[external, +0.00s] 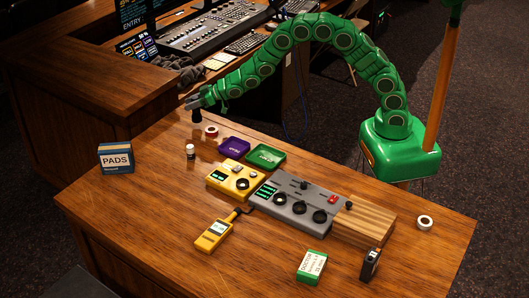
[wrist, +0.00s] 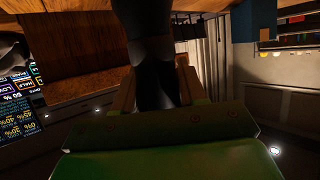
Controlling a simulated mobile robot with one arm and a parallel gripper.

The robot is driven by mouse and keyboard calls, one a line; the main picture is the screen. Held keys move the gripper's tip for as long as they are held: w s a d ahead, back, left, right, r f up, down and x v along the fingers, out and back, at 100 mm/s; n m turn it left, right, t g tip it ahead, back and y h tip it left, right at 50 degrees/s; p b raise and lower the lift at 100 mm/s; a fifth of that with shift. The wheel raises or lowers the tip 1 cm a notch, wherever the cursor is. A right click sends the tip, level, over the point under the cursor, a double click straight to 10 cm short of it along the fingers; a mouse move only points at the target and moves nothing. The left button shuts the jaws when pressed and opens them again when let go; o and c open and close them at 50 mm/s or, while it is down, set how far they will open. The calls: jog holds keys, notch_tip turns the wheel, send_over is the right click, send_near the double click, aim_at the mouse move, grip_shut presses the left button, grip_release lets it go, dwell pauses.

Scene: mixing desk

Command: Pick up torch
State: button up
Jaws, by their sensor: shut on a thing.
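The torch (external: 196,116) is a small black object near the far left edge of the wooden desk in the external view. My gripper (external: 197,101) is above it and shut on it, with the torch pointing down below the fingers. In the wrist view the torch (wrist: 150,45) is a dark, thick cylinder between the two fingers of my gripper (wrist: 157,85). Its lower part is dark in shadow. I cannot tell whether its lower end touches the desk.
A red-and-white tape roll (external: 211,132), a small bottle (external: 190,152), a purple tray (external: 233,146) and a green tray (external: 266,156) are nearby. A PADS box (external: 116,159) stands left. Yellow (external: 230,172) and grey (external: 290,204) consoles fill the middle.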

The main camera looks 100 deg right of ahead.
jog(key=s+a+r, duration=0.3)
jog(key=s+r, duration=0.6)
jog(key=s, duration=0.4)
jog(key=shift+s+a+r, duration=0.2)
jog(key=shift+a+r, duration=0.15)
jog(key=shift+r, duration=0.05)
